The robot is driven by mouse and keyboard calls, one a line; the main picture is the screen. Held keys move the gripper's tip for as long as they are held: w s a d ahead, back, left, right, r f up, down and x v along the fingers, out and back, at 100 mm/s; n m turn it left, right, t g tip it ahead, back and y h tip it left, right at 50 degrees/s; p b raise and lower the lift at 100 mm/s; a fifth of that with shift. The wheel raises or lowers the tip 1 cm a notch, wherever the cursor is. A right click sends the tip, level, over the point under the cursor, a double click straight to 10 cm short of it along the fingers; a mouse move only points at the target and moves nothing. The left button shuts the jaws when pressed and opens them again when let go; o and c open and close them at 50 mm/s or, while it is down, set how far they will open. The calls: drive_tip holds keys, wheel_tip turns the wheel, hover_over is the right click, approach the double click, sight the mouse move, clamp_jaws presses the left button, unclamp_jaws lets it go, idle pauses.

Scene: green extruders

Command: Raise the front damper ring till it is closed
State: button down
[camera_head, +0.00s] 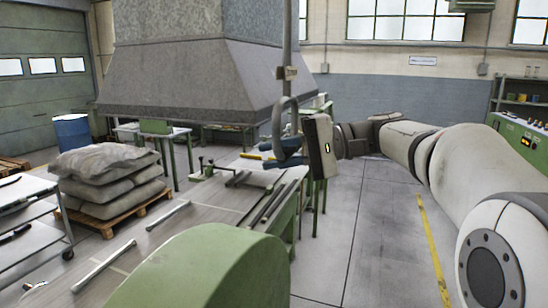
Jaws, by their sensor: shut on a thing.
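The front damper ring (277,121) is a grey loop at the lower end of a thin vertical rod (288,40), in front of the right edge of the grey hood (200,78). My gripper (287,150) reaches in from the right with its bluish fingers at the lower part of the ring. It is shut on the ring. The fingers and the gripper body hide part of the ring's lower and right side. The damper itself is not visible.
A green-framed workbench (215,205) with bars and tools lies below the hood. Stacked sacks (108,180) on a pallet and a metal cart (30,210) stand at left. A green rounded machine part (215,270) fills the front. Floor right of the bench is clear.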

drive_tip(key=shift+r, duration=0.45)
drive_tip(key=c, duration=1.5)
unclamp_jaws()
drive_tip(key=shift+o, duration=1.1)
drive_tip(key=shift+f, duration=0.2)
drive_tip(key=shift+d, duration=0.15)
drive_tip(key=b+v, duration=0.1)
drive_tip(key=v, duration=0.5)
drive_tip(key=shift+w+d, duration=0.1)
drive_tip(key=shift+d, duration=0.1)
drive_tip(key=shift+d+b, duration=0.3)
drive_tip(key=shift+d, duration=0.35)
